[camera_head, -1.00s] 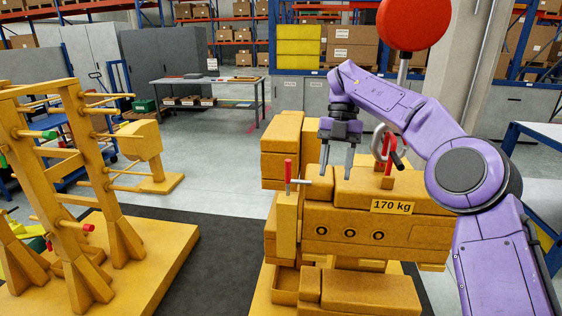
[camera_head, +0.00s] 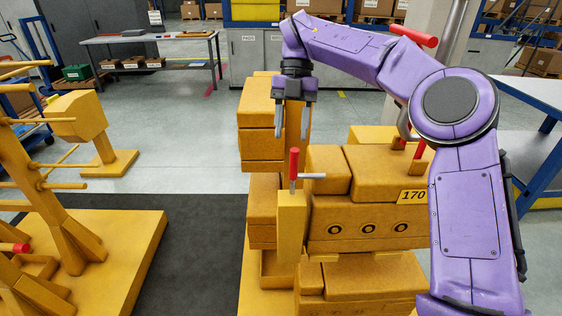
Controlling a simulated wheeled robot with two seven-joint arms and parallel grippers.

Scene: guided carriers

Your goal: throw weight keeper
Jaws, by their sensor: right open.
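My left gripper is not in view.
More red-handled parts (camera_head: 421,156) stand at the stack's right, partly hidden by my right arm. A taller yellow block (camera_head: 256,130) stands behind the post. A yellow peg frame (camera_head: 45,200) is at left. Dark mat (camera_head: 205,240) and open floor lie between.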

